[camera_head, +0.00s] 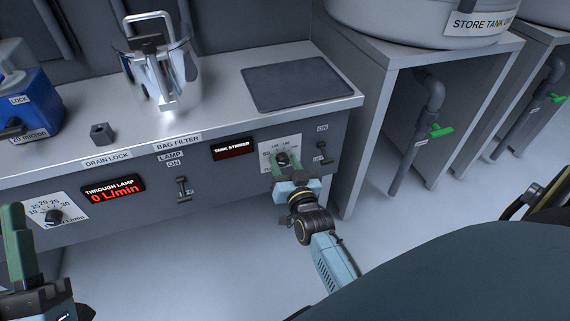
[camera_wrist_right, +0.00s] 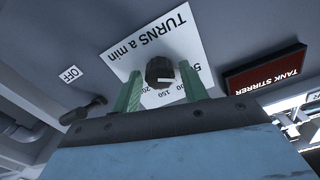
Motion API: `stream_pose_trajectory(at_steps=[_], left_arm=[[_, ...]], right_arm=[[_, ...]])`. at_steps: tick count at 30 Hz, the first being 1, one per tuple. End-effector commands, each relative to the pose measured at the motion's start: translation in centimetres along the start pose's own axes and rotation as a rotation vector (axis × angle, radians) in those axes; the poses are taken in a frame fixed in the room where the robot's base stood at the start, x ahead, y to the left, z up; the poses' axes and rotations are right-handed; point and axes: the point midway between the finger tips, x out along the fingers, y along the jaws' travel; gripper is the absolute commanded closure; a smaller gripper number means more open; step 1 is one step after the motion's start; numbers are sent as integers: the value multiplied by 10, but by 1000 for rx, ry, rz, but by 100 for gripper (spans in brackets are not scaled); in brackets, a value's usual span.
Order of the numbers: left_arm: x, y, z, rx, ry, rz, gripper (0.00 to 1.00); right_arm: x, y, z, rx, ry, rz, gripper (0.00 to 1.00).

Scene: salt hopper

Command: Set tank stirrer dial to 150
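The tank stirrer dial is a black knob (camera_head: 281,158) on a white scale plate (camera_head: 293,143) at the right end of the panel front. In the right wrist view the knob (camera_wrist_right: 160,70) has a pale mark on the side facing the numbers; its exact reading is unclear. My right gripper (camera_wrist_right: 161,68) is open, with one green finger on each side of the knob and gaps visible. The dark tank stirrer display (camera_head: 233,148) is left of the dial and shows no readable number. My left gripper (camera_head: 14,222) is at the lower left, away from the dial; its finger gap is unclear.
A lever switch (camera_head: 323,155) is just right of the dial, and an OFF label (camera_wrist_right: 71,74) shows near it. The floor in front is clear.

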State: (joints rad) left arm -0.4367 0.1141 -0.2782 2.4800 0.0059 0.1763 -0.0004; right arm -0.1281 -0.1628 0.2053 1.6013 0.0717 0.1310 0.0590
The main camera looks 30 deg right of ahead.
Motion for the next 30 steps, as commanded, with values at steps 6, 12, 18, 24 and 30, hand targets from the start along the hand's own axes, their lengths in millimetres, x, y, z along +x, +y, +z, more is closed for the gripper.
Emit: stream_pose_trajectory(at_steps=[6,12,18,24,30], left_arm=[[0,0,0,0,0,0,64],[0,0,0,0,-2,0,64],[1,0,6,-1,-66,-2,64],[2,-1,17,-1,-195,-4,64],[-15,-10,61,16,-492,-24,64]], right_arm=[[0,0,0,0,0,0,85],[0,0,0,6,0,0,92],[0,0,-1,53,-1,0,92],[0,0,-2,176,-3,0,92],[0,0,-2,355,-2,0,92]])
